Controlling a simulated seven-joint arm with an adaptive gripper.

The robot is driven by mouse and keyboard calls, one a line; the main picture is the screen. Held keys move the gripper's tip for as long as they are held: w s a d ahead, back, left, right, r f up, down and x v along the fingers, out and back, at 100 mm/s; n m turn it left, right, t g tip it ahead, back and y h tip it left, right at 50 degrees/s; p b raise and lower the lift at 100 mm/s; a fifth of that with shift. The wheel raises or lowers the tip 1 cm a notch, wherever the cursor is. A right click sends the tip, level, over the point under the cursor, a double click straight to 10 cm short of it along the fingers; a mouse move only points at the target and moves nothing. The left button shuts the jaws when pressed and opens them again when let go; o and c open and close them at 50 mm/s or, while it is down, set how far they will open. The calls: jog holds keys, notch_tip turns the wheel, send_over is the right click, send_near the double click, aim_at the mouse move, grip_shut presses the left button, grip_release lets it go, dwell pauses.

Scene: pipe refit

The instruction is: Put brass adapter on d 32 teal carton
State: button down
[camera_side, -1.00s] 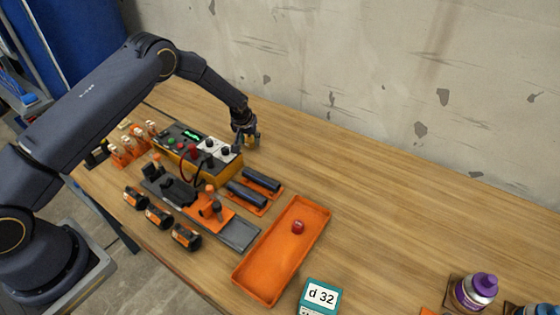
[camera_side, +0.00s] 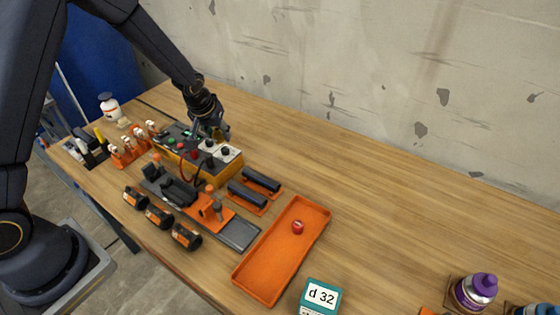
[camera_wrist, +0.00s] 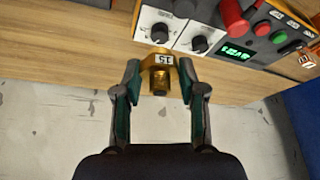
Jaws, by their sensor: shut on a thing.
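The brass adapter (camera_wrist: 160,76) is a gold-coloured fitting with a tag reading "15". It is between the fingertips of my gripper (camera_wrist: 160,88) in the wrist view, and my gripper is shut on it. In the side view my gripper (camera_side: 222,133) is at the back of the orange-and-black control box, by its white knob panel; the adapter is small and hard to make out there. The teal carton (camera_side: 321,296) marked "d 32" stands at the front edge of the side view, partly cut off.
The control box (camera_side: 195,160) has knobs and buttons. An orange tray (camera_side: 262,275) with a red piece (camera_side: 297,227) lies between it and the carton. Black cylinders (camera_side: 187,236) line the front left. A purple-capped bottle (camera_side: 477,290) stands at right. The back right table is clear.

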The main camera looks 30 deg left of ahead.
jog(key=shift+s+d+f+m+h, duration=0.1)
jog(key=shift+s+f+m+h, duration=0.15)
jog(key=shift+s+m, duration=0.3)
jog(key=s+d+r+m+h, duration=0.2)
jog(key=s+d+m, duration=0.3)
jog(key=d, duration=0.5)
jog(key=s+d+r+m+h, duration=0.2)
jog(key=s+d+m, duration=0.35)
jog(key=d, duration=0.55)
jog(key=s+d+r+m+g+h, duration=0.1)
jog(key=s+d+r+m+g, duration=0.2)
jog(key=s+d, duration=0.45)
jog(key=s+d+r+m+h, duration=0.1)
jog(key=s+d+r+m, duration=0.35)
jog(key=s, duration=0.65)
send_near(329, 298)
jog(key=shift+d+f, duration=0.75)
jog(key=shift+d, duration=0.2)
jog(key=shift+w+d+f+y, duration=0.15)
jog(key=shift+f+y, duration=0.1)
jog(key=shift+w+d+f, duration=0.15)
jog(key=shift+f, duration=1.6)
